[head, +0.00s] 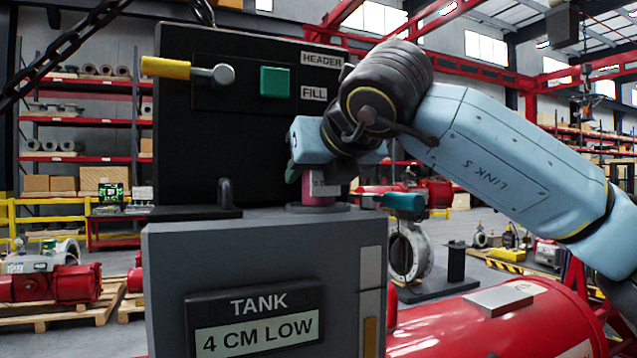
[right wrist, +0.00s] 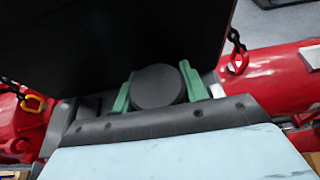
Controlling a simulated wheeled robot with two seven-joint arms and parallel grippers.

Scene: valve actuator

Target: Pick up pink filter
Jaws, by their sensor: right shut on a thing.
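The pink filter (head: 319,190) is a short upright cylinder with a pale label, standing at a dark round seat on top of the grey tank housing (head: 190,265). My right gripper (head: 318,172) comes down from above and is shut on it. In the right wrist view, the green fingers of my right gripper (right wrist: 158,92) stand on either side of a dark round cap (right wrist: 157,86), which appears to be the filter's top. The filter's upper part is partly hidden by the gripper in the head view. My left gripper is not in view.
A black panel (head: 240,130) with a yellow-handled lever (head: 170,68) and a green button (head: 275,82) rises right behind the filter. A dark loop handle (head: 225,200) stands left on the housing. A red tank (head: 490,325) lies lower right. A chain (head: 65,45) hangs upper left.

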